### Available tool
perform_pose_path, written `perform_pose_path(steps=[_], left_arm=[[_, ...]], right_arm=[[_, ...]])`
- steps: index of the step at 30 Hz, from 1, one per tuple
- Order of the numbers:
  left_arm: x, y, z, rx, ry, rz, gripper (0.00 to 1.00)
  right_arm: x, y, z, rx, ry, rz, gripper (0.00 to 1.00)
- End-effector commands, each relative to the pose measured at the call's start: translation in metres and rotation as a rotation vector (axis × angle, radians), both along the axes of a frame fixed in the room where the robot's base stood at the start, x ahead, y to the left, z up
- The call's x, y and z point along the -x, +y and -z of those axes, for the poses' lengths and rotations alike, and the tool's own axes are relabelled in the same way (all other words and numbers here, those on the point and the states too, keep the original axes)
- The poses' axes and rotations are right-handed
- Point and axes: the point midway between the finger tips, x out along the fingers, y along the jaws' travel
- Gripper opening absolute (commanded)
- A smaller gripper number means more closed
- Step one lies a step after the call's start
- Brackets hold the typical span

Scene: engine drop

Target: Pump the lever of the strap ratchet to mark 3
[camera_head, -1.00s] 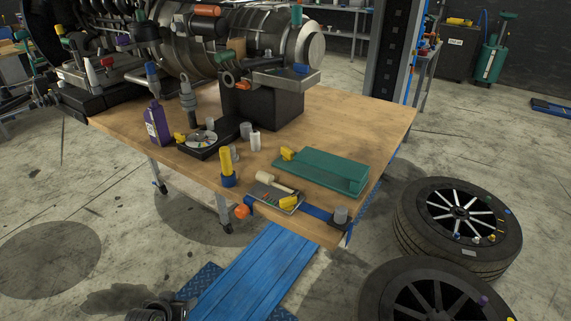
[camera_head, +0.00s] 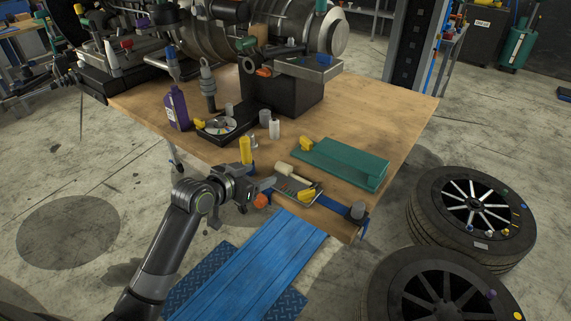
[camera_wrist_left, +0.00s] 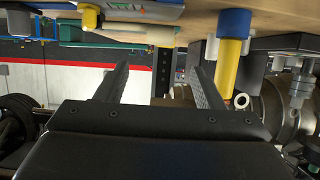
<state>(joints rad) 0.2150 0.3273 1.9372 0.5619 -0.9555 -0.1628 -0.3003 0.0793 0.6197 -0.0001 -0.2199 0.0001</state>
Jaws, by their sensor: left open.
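The strap ratchet (camera_head: 305,194) lies at the table's front edge, with a yellow piece on it and a blue strap (camera_head: 332,206) running right. A cream, handle-like bar (camera_head: 285,169) lies at its back; a cream bar also shows at upper left in the left wrist view (camera_wrist_left: 112,30). An orange knob (camera_head: 261,201) is at the edge beside the ratchet. I cannot read any mark. My left gripper (camera_head: 270,183) is just left of the ratchet. In the left wrist view its fingers (camera_wrist_left: 160,82) are spread with nothing between them. My right gripper is out of view.
A yellow cylinder (camera_head: 245,150) stands close behind my left gripper. A green tray-like block (camera_head: 340,166) lies behind the ratchet. A purple bottle (camera_head: 177,108) and engine parts are farther back. The table's right rear (camera_head: 395,108) is clear.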

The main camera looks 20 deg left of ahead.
Motion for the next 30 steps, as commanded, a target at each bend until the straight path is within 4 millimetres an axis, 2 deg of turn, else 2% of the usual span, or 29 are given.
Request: perform_pose_path(steps=[3, 18, 24, 30], left_arm=[[-0.019, -0.008, 0.007, 0.003, 0.002, 0.001, 0.62], [-0.084, -0.031, 0.037, 0.001, 0.003, 0.0, 0.62], [-0.102, -0.038, 0.045, 0.002, 0.002, 0.0, 0.62], [-0.111, -0.041, 0.049, 0.0, 0.0, 0.0, 0.62]], right_arm=[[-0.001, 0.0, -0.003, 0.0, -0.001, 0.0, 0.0], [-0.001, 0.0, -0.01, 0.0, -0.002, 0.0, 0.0], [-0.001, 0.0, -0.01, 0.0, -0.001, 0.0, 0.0], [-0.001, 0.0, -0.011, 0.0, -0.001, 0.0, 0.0]])
